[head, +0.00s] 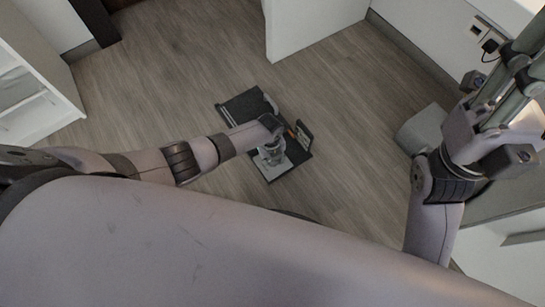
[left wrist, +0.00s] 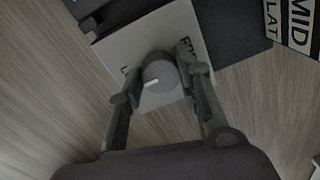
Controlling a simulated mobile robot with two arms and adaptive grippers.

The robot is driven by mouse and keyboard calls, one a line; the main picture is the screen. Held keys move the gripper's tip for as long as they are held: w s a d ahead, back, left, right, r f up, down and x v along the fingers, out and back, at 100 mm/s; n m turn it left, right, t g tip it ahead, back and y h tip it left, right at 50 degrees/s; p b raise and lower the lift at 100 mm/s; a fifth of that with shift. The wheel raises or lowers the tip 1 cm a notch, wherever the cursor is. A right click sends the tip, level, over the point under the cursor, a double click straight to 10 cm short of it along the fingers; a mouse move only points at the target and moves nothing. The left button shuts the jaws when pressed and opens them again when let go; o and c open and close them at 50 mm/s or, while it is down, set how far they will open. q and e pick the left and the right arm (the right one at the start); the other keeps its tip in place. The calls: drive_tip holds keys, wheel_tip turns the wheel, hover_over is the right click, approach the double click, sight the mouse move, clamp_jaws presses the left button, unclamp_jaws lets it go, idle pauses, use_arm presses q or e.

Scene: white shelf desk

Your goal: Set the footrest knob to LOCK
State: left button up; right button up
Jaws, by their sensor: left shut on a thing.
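The footrest (head: 243,108) lies on the floor as a dark panel with a pale plate. The round grey knob (left wrist: 160,70) stands on that light plate (left wrist: 118,50) in the left wrist view. A short white pointer on the knob aims down-left in that view. Partly hidden lettering beginning with "L" is at the plate's left, and lettering beginning with "F" is at its upper right. My left gripper (left wrist: 160,82) is shut on the knob, one finger on each side. It shows from above in the head view (head: 271,150). My right gripper (head: 510,88) is raised at the right, away from the footrest.
A small upright sign (head: 304,135) stands at the footrest's right side; it reads "MID" and "FLAT" in the left wrist view (left wrist: 290,22). A white panel (head: 315,25) stands behind. White shelves (head: 40,110) are at the left. Wood floor around the footrest is clear.

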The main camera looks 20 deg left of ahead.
use_arm(q)
drive_tip(key=o, duration=1.1)
drive_tip(key=shift+o, duration=0.2)
wheel_tip(320, 180, up, 12)
drive_tip(key=shift+s+a, duration=0.2)
